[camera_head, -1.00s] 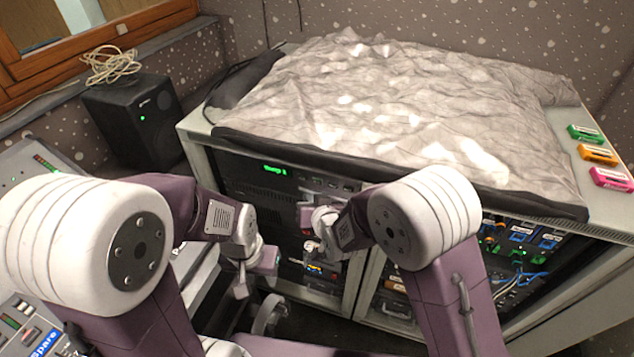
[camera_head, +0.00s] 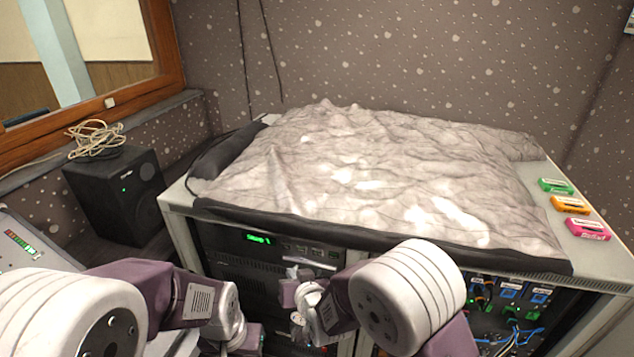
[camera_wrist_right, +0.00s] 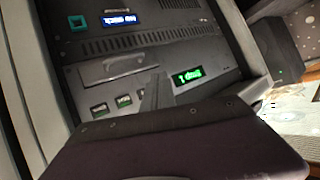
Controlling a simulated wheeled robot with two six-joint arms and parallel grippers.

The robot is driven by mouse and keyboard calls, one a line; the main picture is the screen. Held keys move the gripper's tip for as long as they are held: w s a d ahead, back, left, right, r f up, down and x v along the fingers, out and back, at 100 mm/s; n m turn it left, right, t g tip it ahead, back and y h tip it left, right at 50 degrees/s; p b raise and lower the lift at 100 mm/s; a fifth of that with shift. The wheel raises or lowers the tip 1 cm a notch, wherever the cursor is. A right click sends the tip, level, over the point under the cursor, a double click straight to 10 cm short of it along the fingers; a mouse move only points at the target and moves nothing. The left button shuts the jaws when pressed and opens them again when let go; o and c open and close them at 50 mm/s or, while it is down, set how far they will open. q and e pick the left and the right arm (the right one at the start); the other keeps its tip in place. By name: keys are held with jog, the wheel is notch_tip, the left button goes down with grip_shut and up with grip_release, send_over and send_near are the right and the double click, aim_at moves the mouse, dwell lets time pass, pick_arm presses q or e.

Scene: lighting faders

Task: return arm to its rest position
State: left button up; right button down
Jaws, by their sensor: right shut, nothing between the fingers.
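My right gripper (camera_head: 290,291) is in front of the equipment rack (camera_head: 222,258) below the covered top. It is small and partly hidden by my own wrist. In the right wrist view its dark fingers (camera_wrist_right: 156,94) are together with nothing between them, in front of the rack panel with a green display (camera_wrist_right: 188,75). I cannot tell whether they touch the panel. My left gripper (camera_head: 246,338) is at the bottom edge of the head view, left of the right one. Its fingertips are mostly cut off.
A crumpled grey cover (camera_head: 370,175) lies on the cabinet top. Green (camera_head: 556,186), orange (camera_head: 570,205) and pink (camera_head: 588,230) small items sit at its right. A black speaker (camera_head: 115,195) with a coiled cable (camera_head: 95,140) stands at left. Blue-labelled plugs (camera_head: 508,290) fill the right bay.

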jog(key=s+d+r+m+g+h+p, duration=0.1)
jog(key=s+d+r+g+h+p, duration=0.15)
jog(key=d, duration=0.55)
jog(key=s+d+r+g+h+p, duration=0.1)
jog(key=s+d+g+p, duration=0.15)
jog(key=d, duration=0.45)
jog(key=s+d+r+m+g+h+p, duration=0.1)
jog(key=s+d+r+g+h+p, duration=0.1)
jog(key=s+d, duration=1)
jog(key=s+g+p, duration=0.1)
jog(key=s+g, duration=0.1)
jog(key=s, duration=0.1)
jog(key=shift+d+r+m+g+p, duration=0.2)
jog(key=shift+d+m+g+p, duration=0.1)
jog(key=shift+d+m+p, duration=0.1)
